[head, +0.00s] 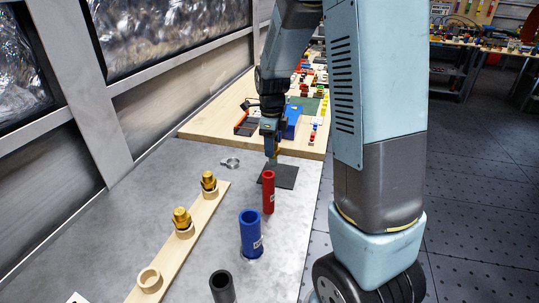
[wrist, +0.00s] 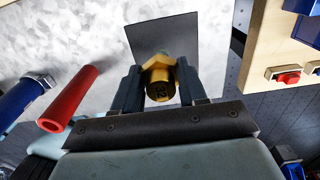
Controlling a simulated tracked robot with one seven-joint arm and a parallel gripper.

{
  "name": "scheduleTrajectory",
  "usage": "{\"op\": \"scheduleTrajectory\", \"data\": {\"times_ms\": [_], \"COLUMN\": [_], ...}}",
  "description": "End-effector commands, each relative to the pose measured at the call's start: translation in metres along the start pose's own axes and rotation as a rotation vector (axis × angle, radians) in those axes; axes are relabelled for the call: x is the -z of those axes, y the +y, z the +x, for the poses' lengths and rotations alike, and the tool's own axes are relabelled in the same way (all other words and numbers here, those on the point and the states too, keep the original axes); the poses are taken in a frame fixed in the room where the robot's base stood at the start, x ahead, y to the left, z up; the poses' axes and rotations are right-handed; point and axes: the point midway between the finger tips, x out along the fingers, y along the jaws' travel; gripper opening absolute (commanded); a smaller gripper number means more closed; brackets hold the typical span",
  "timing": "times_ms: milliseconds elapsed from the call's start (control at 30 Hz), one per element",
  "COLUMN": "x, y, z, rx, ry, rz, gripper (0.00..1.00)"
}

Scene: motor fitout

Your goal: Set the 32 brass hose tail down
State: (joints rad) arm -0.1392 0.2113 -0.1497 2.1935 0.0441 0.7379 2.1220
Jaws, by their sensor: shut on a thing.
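My gripper (head: 271,143) is shut on the 32 brass hose tail (wrist: 161,86). In the head view only a little of the brass shows under the fingers. The hose tail is over the dark square mat (head: 286,178), which also shows behind it in the wrist view (wrist: 205,45). I cannot tell whether the hose tail touches the mat.
A red tube (head: 268,192) stands just in front of the mat, with a blue tube (head: 251,234) and a black tube (head: 222,287) nearer. A wooden strip (head: 207,213) at left holds two brass fittings (head: 208,182) and an empty ring (head: 150,279). A metal clamp (head: 230,162) lies left of the mat.

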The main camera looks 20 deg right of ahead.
Motion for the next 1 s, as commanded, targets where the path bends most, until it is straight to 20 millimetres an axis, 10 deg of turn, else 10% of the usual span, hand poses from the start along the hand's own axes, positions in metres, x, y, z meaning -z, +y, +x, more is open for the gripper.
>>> {"op": "scheduleTrajectory", "data": {"times_ms": [867, 900, 1000], "x": [-0.008, -0.008, -0.008], "y": [-0.006, -0.006, -0.006], "z": [0.044, 0.045, 0.045], "rx": [0.0, 0.0, 0.0], "ry": [0.0, 0.0, 0.0], "rz": [-0.001, 0.0, -0.001], "gripper": [0.07, 0.43, 0.52]}}
